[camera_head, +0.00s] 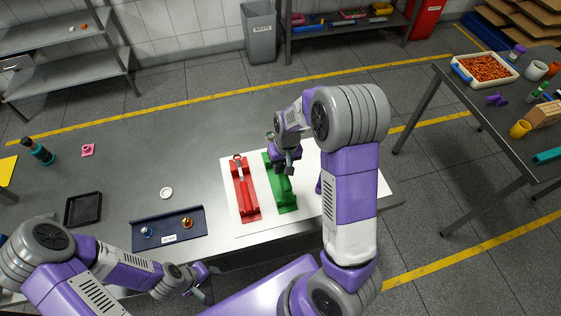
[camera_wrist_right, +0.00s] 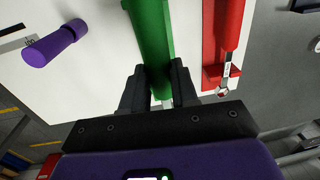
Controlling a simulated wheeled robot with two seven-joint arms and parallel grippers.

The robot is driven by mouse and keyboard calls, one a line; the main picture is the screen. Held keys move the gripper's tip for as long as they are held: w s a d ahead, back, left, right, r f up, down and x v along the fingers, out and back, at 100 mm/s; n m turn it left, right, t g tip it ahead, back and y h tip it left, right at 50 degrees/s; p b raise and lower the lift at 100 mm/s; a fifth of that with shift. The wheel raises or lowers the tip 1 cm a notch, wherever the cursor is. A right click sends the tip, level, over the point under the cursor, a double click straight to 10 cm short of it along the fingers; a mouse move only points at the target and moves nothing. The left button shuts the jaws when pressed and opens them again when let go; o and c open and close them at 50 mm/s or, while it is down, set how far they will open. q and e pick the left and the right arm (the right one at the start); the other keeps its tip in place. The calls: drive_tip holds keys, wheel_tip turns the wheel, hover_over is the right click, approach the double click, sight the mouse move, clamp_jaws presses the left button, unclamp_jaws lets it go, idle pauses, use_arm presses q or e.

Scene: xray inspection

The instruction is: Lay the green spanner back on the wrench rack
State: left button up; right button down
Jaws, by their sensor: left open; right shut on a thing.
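A green rack cradle (camera_head: 280,190) lies on a white board (camera_head: 310,205), beside a red cradle (camera_head: 246,200) in which a spanner with a metal ring end (camera_wrist_right: 222,90) lies. My right gripper (camera_head: 286,170) is over the far part of the green cradle, fingers down. It is shut on the green spanner, whose ring end (camera_head: 270,135) sticks out past the gripper and whose pale shank (camera_wrist_right: 165,103) shows between the fingers. Whether the spanner touches the cradle cannot be told. My left gripper (camera_head: 208,281) is open and empty at the table's front edge.
A purple handle (camera_wrist_right: 52,45) stands on the board, partly behind my right arm. A navy tray (camera_head: 168,228) with small parts, a white ring (camera_head: 166,193) and a black tray (camera_head: 83,208) lie left of the board. The table's middle is clear.

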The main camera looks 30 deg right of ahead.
drive_tip(key=shift+w+f, duration=0.1)
drive_tip(key=shift+f+b, duration=0.25)
drive_tip(key=shift+b, duration=0.05)
wheel_tip(320, 180, down, 8)
drive_tip(key=b, duration=0.6)
drive_tip(key=shift+w, duration=0.1)
drive_tip(key=shift+f, duration=0.15)
drive_tip(key=c, duration=0.8)
unclamp_jaws()
drive_tip(key=r, duration=0.5)
drive_tip(key=r+p, duration=0.1)
drive_tip(key=r, duration=0.1)
drive_tip(key=shift+d+r, duration=0.3)
drive_tip(key=shift+d, duration=0.05)
